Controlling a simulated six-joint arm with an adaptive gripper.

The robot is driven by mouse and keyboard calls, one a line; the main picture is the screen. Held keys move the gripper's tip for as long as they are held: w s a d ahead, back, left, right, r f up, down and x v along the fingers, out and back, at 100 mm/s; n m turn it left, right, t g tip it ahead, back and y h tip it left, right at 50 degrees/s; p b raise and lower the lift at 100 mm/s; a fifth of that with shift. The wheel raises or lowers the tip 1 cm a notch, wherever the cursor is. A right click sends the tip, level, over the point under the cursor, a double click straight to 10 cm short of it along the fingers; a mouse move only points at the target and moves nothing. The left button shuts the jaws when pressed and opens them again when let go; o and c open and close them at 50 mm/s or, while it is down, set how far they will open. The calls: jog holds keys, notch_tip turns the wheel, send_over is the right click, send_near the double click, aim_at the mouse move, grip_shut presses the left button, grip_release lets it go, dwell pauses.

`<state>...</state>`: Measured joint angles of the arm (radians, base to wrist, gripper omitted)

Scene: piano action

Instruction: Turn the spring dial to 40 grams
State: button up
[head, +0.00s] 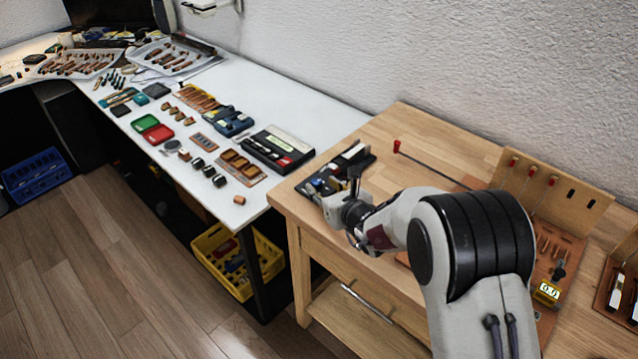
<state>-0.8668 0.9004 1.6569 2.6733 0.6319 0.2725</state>
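I cannot pick out the spring dial for certain; a dial marking 40 grams is not readable here. On the wooden workbench (430,140), at the right, a brown wooden fixture (578,250) carries upright pegs, and a small yellow unit (547,292) on it has a display that seems to read 0.0. My gripper (352,186) is at the bench's left front, over or beside a dark tool tray (362,160), well left of the yellow unit. Its fingers are small and partly hidden, so I cannot tell whether they are open. My arm hides the bench's middle and front.
A thin rod with a red end (397,146) lies along the back of the bench. A tan backboard (560,190) with red-topped pins stands behind the fixture. Another brown stand (620,285) is at the right edge. A white table (300,122) at left holds many small parts.

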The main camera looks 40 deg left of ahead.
aim_at(318, 183)
jog(key=shift+x, duration=1.6)
grip_shut()
